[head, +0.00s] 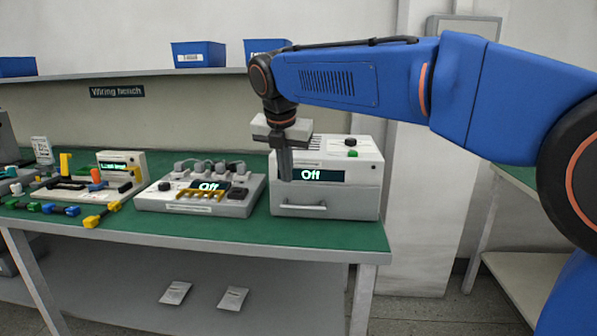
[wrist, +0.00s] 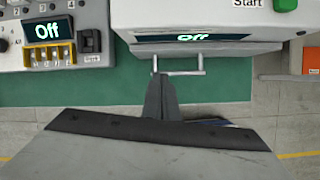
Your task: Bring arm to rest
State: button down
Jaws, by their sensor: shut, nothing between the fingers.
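My blue arm (head: 400,85) reaches in from the right in the head view, with its wrist bent down. My gripper (head: 286,178) points downward, shut and empty, in front of the white box (head: 352,195) whose display reads "Off". It also shows in the wrist view (wrist: 160,82), with its fingers together beside the box's front handle (wrist: 185,72). I cannot tell whether the fingertips touch the handle. The box has a green button (head: 351,153) on top, and its front handle is also in the head view (head: 303,206).
A grey unit (head: 200,207) with an "Off" display and several connectors stands left of the box on the green bench (head: 330,233). Farther left are a fixture (head: 75,185) and coloured connectors (head: 95,221). Blue bins (head: 198,54) sit on the shelf. Two packets (head: 233,298) lie below.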

jog(key=s+d+f+m, duration=0.2)
jog(key=s+d+m, duration=0.25)
jog(key=d, duration=0.35)
jog(key=s+d+f+m, duration=0.2)
jog(key=s+d+m, duration=0.3)
jog(key=d, duration=0.4)
jog(key=s+d+f+m, duration=0.2)
jog(key=s+d+m, duration=0.2)
jog(key=d+m, duration=0.35)
jog(key=s+d+f+m, duration=0.6)
jog(key=s+f+m, duration=0.1)
jog(key=s+m, duration=0.1)
jog(key=s+d+f+m, duration=0.6)
jog(key=s+f+m, duration=0.2)
jog(key=s, duration=0.2)
jog(key=shift+f+t, duration=0.2)
jog(key=shift+t, duration=0.1)
jog(key=shift+d, duration=0.1)
